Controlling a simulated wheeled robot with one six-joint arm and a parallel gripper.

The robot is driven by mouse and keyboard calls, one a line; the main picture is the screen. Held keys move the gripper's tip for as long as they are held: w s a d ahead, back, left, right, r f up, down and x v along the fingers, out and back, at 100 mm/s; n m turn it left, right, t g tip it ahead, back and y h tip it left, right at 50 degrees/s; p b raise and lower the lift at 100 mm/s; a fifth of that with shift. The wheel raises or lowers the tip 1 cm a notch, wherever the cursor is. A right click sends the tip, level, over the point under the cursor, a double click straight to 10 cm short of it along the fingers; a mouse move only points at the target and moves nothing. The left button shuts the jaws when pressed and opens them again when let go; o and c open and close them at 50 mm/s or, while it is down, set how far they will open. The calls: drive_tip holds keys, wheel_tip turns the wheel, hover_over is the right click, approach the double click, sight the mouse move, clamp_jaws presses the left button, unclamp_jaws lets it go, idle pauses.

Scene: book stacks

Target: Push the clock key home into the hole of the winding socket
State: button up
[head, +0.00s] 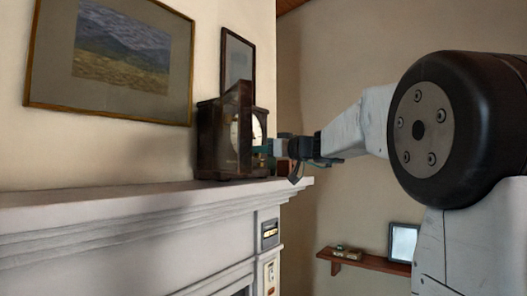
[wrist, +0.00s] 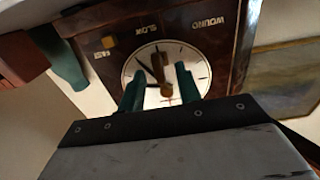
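The dark wooden clock (head: 222,140) stands on the mantel, its white dial facing my gripper (head: 268,147). In the wrist view the dial (wrist: 200,68) appears beyond my two green fingers (wrist: 160,75). The fingers are spread, one on each side of a small brown-brass piece (wrist: 165,89), which looks like the clock key. Gaps show between it and both fingers. The winding socket and its hole cannot be made out, so I cannot tell how deep the key sits. The clock case (wrist: 215,45) carries the words SLOW and WOUND.
The white mantel (head: 120,200) ends just right of the clock. A reddish-brown block (head: 289,170) lies near that end; a similar one (wrist: 18,60) shows in the wrist view. Framed pictures (head: 110,55) hang behind. A small shelf (head: 365,261) is lower right.

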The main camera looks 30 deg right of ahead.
drive_tip(key=v, duration=0.7)
drive_tip(key=shift+s, duration=0.4)
drive_tip(key=shift+d, duration=0.1)
